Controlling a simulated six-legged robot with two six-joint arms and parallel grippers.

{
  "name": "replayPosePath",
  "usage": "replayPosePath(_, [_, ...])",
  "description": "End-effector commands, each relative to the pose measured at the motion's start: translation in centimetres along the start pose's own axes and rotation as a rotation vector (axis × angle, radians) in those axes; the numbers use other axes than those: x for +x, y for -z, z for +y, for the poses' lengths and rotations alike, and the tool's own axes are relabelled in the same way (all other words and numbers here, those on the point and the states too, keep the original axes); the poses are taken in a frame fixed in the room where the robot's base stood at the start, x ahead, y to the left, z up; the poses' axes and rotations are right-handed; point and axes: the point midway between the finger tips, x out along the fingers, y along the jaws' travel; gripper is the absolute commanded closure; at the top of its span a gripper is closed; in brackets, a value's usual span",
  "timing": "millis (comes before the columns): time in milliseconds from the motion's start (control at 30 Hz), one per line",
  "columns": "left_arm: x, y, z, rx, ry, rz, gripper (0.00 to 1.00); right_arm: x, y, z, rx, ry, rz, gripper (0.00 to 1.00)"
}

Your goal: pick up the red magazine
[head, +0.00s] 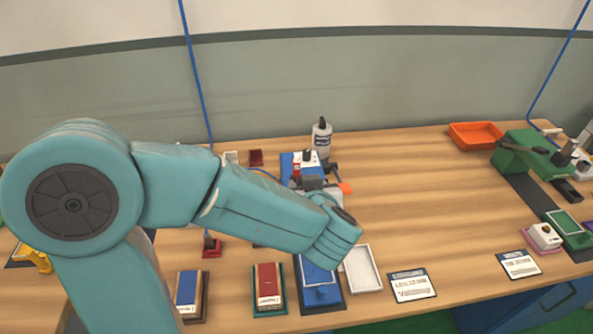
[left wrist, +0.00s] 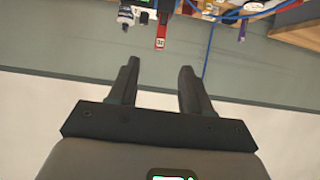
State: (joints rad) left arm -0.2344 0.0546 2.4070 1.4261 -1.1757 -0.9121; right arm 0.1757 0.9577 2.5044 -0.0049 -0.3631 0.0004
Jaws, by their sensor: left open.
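A flat red block with a pale label (head: 268,283), which looks like the red magazine, lies in a dark green-edged holder near the front edge of the bench. My left arm crosses the head view above and behind it, and its fingers cannot be made out there. In the left wrist view my left gripper (left wrist: 157,72) is open, with nothing between its two dark fingers. A small red piece with a white label (left wrist: 161,36) shows beyond the fingertips; I cannot tell whether it is the same thing. My right gripper is not in view.
A similar blue block (head: 187,288) lies left of the red one. A blue fixture (head: 318,282) and white tray (head: 363,268) are to its right. A bottle (head: 321,140) stands behind my arm. An orange tray (head: 475,135) and green machine (head: 530,155) are farther right. The bench's middle right is clear.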

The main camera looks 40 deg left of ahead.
Motion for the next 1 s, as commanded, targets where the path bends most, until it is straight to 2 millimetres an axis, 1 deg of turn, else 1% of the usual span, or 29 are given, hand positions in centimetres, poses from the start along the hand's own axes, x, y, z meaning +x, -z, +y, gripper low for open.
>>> replayPosePath(67, [0.8, -0.2, -0.1, -0.001, 0.004, 0.0, 0.51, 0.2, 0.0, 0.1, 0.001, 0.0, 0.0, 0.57])
replayPosePath(167, [2.8, -0.4, -0.2, -0.001, 0.008, -0.002, 0.51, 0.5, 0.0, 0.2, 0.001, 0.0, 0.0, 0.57])
replayPosePath(300, [6.0, -0.5, -0.1, 0.0, 0.007, -0.002, 0.51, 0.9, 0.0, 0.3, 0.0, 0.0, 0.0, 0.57])
replayPosePath(400, [8.1, -0.5, -0.1, 0.0, 0.005, -0.001, 0.51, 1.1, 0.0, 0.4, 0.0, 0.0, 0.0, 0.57])
replayPosePath(500, [9.6, -0.3, 0.0, 0.0, 0.003, -0.001, 0.51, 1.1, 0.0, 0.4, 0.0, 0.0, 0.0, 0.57])
replayPosePath(667, [10.8, -0.2, 0.0, 0.0, 0.001, -0.001, 0.51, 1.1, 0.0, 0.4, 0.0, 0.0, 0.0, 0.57])
replayPosePath(733, [11.6, -0.1, 0.0, 0.0, 0.003, -0.001, 0.51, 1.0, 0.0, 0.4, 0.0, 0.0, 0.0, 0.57])
replayPosePath(900, [14.5, 0.0, 0.0, 0.0, 0.004, -0.001, 0.51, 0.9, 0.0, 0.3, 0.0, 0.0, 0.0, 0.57])
replayPosePath(1000, [15.7, 0.1, 0.1, 0.0, 0.002, -0.001, 0.51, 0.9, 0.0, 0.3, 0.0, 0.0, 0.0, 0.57])
